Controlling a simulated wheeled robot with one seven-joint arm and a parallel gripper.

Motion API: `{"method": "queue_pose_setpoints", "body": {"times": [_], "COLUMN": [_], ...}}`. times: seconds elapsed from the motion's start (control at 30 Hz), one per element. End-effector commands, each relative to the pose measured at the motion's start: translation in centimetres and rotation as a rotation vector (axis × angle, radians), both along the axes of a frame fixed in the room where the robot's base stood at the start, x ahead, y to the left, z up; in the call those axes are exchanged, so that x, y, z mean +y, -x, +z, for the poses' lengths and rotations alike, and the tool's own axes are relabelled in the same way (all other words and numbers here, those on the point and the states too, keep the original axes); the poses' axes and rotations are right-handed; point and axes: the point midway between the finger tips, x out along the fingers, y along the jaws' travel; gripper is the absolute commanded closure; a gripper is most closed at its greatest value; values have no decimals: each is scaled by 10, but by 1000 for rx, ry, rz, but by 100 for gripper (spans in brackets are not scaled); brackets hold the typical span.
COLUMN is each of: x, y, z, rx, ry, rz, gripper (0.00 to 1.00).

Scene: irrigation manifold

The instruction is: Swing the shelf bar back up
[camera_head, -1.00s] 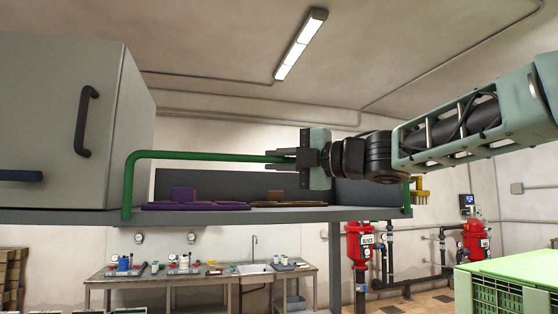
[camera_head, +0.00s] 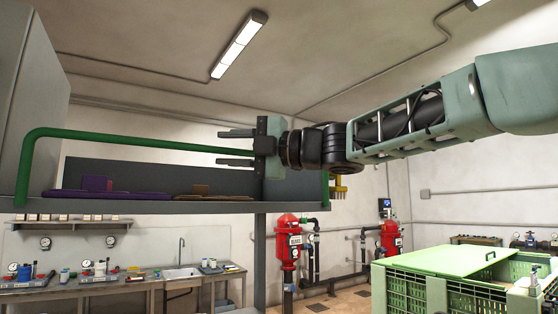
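The green shelf bar (camera_head: 130,140) stands raised above the front edge of the grey shelf (camera_head: 140,207). Its left leg comes down at the shelf's left end and its right leg shows at the right end. My gripper (camera_head: 236,148) is at the bar's right part, coming from the right. Its two dark fingers are apart, one above and one below the bar's line, with gaps to the bar. The gripper body hides the stretch of bar behind it.
A purple item (camera_head: 95,190) and a brown item (camera_head: 203,192) lie on the shelf. A grey cabinet (camera_head: 35,110) stands at left. A yellow piece (camera_head: 339,187) is beside the shelf's right end. A green crate (camera_head: 440,260) stands lower right, near red filters (camera_head: 288,243).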

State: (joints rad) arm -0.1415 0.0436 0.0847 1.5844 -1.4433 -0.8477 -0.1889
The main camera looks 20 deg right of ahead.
Motion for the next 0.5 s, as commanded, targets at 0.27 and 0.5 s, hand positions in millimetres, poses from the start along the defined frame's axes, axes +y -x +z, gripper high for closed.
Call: {"method": "queue_pose_setpoints", "body": {"times": [0.27, 0.5], "x": [-58, -89], "y": [32, 48], "z": [-8, -7], "rx": [-3, -1], "ry": [-1, -2], "rz": [-3, -2], "gripper": [64, 64]}}
